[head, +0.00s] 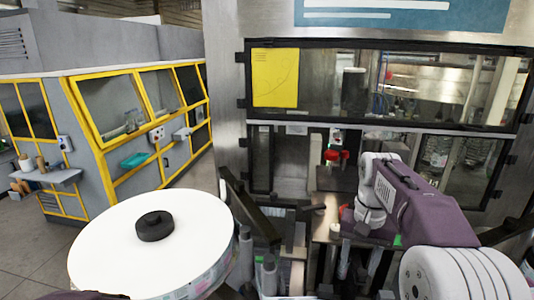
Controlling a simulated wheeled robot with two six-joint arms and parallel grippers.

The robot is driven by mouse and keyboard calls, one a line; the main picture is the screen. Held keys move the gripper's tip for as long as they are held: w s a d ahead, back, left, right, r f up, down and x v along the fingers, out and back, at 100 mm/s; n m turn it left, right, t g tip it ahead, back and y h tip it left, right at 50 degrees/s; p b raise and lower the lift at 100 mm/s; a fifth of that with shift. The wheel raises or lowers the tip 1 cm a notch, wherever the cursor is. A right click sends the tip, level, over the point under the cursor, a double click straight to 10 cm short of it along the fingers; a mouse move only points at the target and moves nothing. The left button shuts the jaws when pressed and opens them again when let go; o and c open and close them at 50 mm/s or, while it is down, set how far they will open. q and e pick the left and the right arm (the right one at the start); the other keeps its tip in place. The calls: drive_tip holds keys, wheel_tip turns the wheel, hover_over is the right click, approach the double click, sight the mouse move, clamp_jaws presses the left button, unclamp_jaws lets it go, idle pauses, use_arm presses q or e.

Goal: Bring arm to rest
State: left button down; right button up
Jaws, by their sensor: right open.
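My right arm comes in from the lower right, with a purple link and white joints, and reaches toward the opening of the labelling machine. My right gripper (345,212) is small and dark at the end of the white wrist, over the machine's work surface. It is open, and I see nothing held in it. Its fingertips are hard to make out. My left gripper is not in view; only a sliver of purple shows at the bottom left edge.
A large white reel (105,235) with a black hub (154,226) stands at the lower left. The machine's dark-framed window (420,88) and its posts surround the right arm. A yellow-framed grey enclosure (95,150) stands at the left. Bare floor (30,245) lies beside it.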

use_arm(q)
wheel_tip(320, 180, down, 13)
drive_tip(key=b, duration=0.9)
use_arm(e)
drive_tip(key=s+a+f+n, duration=0.1)
drive_tip(key=s+f, duration=0.3)
drive_tip(key=f, duration=0.6)
drive_tip(key=s+a+f+n, duration=0.2)
drive_tip(key=s+a+f, duration=0.1)
drive_tip(key=f, duration=0.8)
drive_tip(key=s+a+f+n+t, duration=0.1)
drive_tip(key=s+a+f, duration=0.2)
drive_tip(key=f, duration=0.7)
drive_tip(key=shift+s+f+n, duration=0.2)
drive_tip(key=shift+s+n, duration=0.2)
drive_tip(key=shift+s, duration=0.65)
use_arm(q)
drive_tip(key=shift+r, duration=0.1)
